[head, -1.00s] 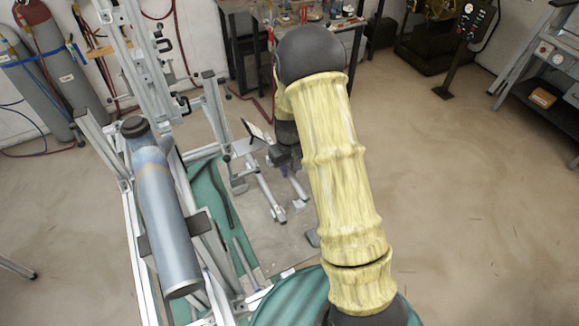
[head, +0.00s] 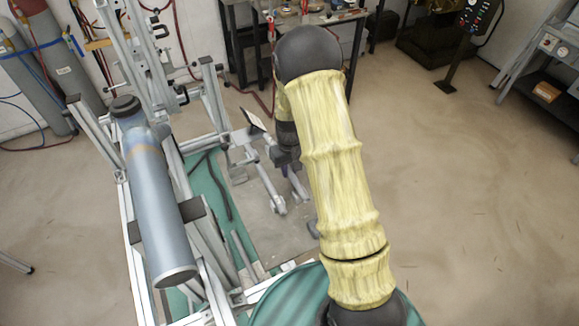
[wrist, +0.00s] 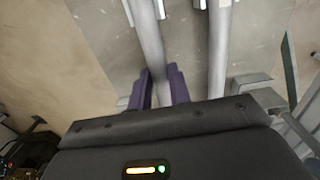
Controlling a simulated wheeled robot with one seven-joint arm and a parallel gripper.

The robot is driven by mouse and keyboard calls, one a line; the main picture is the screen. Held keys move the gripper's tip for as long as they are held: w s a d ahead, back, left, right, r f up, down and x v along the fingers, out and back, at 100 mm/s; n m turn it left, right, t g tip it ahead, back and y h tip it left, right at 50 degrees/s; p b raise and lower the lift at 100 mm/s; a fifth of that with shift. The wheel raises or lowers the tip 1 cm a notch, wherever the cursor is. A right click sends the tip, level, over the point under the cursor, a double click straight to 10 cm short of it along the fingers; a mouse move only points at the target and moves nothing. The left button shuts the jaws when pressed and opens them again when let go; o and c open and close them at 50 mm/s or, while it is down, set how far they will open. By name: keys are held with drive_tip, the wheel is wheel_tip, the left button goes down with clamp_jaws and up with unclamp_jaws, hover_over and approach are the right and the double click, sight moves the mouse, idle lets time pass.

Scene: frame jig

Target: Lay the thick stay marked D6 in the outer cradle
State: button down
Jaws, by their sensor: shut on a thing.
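My gripper (wrist: 159,90) has purple fingers and is shut on a grey round stay (wrist: 149,40), which runs up and away from it in the wrist view. Metal brackets (wrist: 160,9) show at the top of the wrist view. No D6 mark is readable, and I cannot tell which bracket is the outer cradle.
A workbench (head: 320,18) stands at the back. The floor on the right (head: 450,200) is open.

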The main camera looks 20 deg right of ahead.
drive_tip(key=shift+f, duration=0.55)
drive_tip(key=c, duration=1.2)
unclamp_jaws()
drive_tip(key=shift+r, duration=0.1)
wheel_tip(320, 180, up, 17)
drive_tip(key=b, duration=0.3)
drive_tip(key=shift+r+b, duration=0.15)
drive_tip(key=shift+b, duration=0.2)
